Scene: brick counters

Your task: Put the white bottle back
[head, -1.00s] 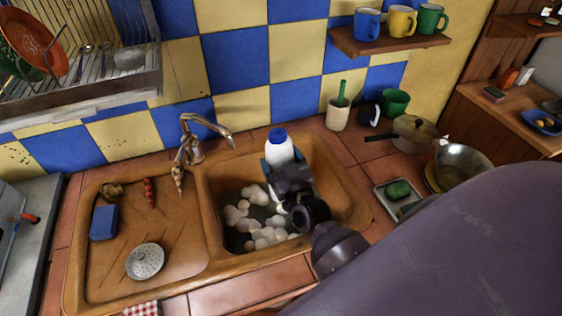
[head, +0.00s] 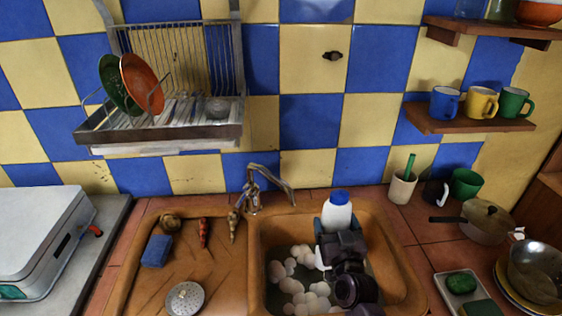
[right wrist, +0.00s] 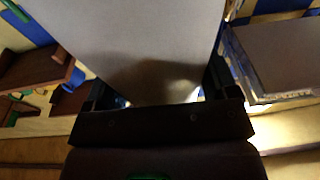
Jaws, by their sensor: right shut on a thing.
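The white bottle (head: 337,217) with a blue cap stands roughly upright over the right sink basin in the head view. My right gripper (head: 338,235) is shut on the bottle, its dark fingers around the bottle's sides. In the right wrist view the bottle (right wrist: 140,45) is a large pale surface between the two fingers. The bottle's lower part is mostly hidden behind my gripper. My left gripper shows in neither view.
The sink (head: 255,275) has suds in its right basin; a blue sponge (head: 156,251) and a strainer (head: 185,299) lie on the left. A faucet (head: 262,187) stands behind. A dish rack (head: 160,133) and mug shelf (head: 470,121) hang on the wall. A pan (head: 487,220) is at right.

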